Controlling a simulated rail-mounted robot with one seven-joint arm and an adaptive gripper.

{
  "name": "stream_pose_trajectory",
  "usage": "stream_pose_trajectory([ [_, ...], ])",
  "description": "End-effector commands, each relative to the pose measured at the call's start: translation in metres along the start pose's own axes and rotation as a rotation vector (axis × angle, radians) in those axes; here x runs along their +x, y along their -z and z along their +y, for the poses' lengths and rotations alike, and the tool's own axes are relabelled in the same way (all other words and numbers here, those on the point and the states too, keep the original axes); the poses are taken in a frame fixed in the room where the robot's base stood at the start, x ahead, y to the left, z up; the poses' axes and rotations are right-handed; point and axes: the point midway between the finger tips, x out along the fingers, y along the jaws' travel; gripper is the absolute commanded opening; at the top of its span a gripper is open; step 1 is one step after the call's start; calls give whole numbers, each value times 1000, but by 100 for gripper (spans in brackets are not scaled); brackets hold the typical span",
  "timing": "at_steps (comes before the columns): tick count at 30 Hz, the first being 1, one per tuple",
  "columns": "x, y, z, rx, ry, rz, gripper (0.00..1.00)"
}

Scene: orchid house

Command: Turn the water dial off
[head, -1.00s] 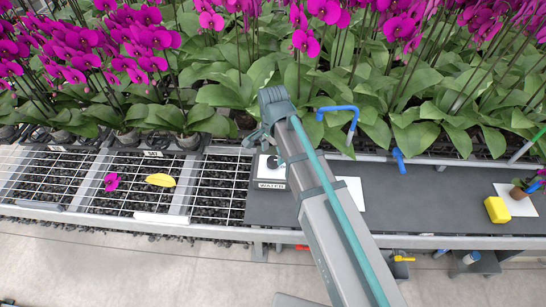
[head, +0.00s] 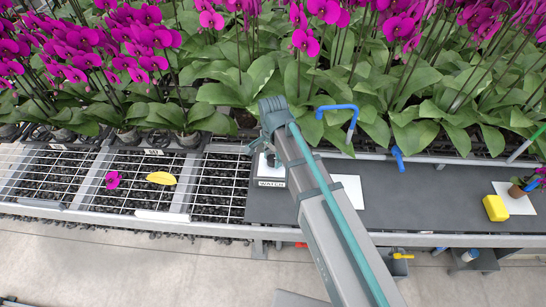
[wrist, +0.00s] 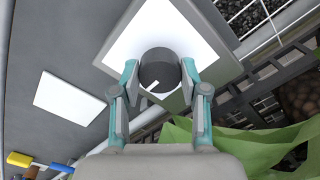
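The water dial is a dark round knob (wrist: 159,70) with a short white mark on its face, seen in the wrist view. It sits on a white square plate with a grey edge (wrist: 150,28). My gripper (wrist: 159,80) has one finger on each side of the knob, with little or no gap showing; whether the pads press on it I cannot tell. In the head view my gripper (head: 268,147) is over the plate, beside the "WATER" label (head: 271,183). My arm hides much of the dial there.
A white sheet (head: 348,190) lies right of the dial on the dark bench top (head: 420,195). Blue pipe (head: 352,118) stands behind. A yellow block (head: 495,208) is at far right. Wire mesh (head: 95,175) lies left, with orchid leaves close behind.

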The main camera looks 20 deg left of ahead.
Motion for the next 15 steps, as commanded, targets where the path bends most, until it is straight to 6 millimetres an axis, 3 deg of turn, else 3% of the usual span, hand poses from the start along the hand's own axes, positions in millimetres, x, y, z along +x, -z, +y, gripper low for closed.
stream_pose_trajectory([
  [3, 0, 0, 0, 0, 0, 0, 9],
  [15, 0, 0, 0, -82, 0, 0, 9],
])
